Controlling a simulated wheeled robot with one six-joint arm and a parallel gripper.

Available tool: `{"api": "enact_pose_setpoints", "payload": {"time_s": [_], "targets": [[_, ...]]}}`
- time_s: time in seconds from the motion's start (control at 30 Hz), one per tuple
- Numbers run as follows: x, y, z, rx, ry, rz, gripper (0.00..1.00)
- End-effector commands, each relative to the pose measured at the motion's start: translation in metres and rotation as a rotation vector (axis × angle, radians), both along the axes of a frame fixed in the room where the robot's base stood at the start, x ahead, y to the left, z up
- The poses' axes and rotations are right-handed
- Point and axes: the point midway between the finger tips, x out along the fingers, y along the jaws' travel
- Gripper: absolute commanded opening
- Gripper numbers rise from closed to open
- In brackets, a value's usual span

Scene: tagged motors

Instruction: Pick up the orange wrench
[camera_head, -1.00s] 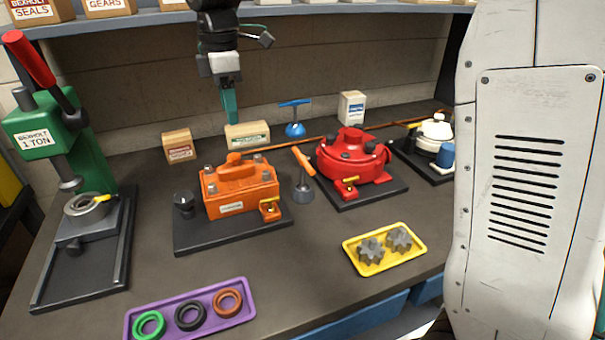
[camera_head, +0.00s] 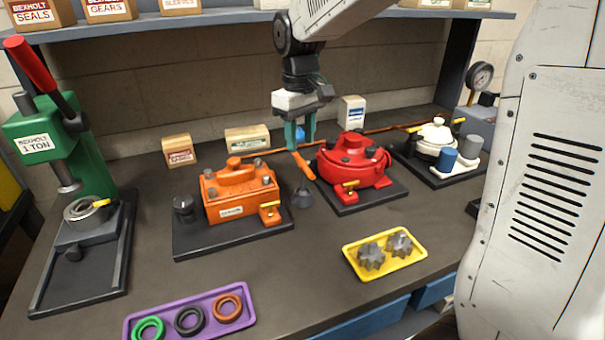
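The orange wrench (camera_head: 302,166) is a T-shaped tool with an orange crossbar handle and a dark grey socket foot (camera_head: 303,198). It stands on the bench between the orange motor (camera_head: 240,192) and the red motor (camera_head: 352,165). My gripper (camera_head: 301,146) points down with its two teal fingers apart and nothing held between them. In the picture its fingertips are just above the far end of the wrench handle; whether they touch it I cannot tell. The blue T-handled tool (camera_head: 300,132) behind is mostly hidden by the fingers.
The motors stand close on either side of the wrench. A yellow tray (camera_head: 349,247) with gears and a purple tray (camera_head: 208,325) with rings lie in front. A green press (camera_head: 95,165) stands left. Small boxes (camera_head: 179,150) line the wall below a shelf (camera_head: 180,18).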

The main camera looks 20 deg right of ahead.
Motion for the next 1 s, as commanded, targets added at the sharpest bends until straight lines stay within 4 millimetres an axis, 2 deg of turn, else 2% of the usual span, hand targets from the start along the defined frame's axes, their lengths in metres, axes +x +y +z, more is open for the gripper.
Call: {"api": "enact_pose_setpoints", "payload": {"time_s": [0.1, 0.3, 0.67, 0.9, 1.0], "targets": [[-0.006, -0.002, -0.012, -0.004, -0.004, -0.221, 0.40], [-0.003, -0.001, -0.016, -0.003, -0.019, -0.406, 0.40], [-0.002, -0.003, -0.053, -0.003, -0.017, -0.425, 0.40], [0.000, -0.006, -0.087, -0.004, -0.016, -0.423, 0.40], [0.000, -0.006, -0.092, -0.003, -0.020, -0.423, 0.40]]}}
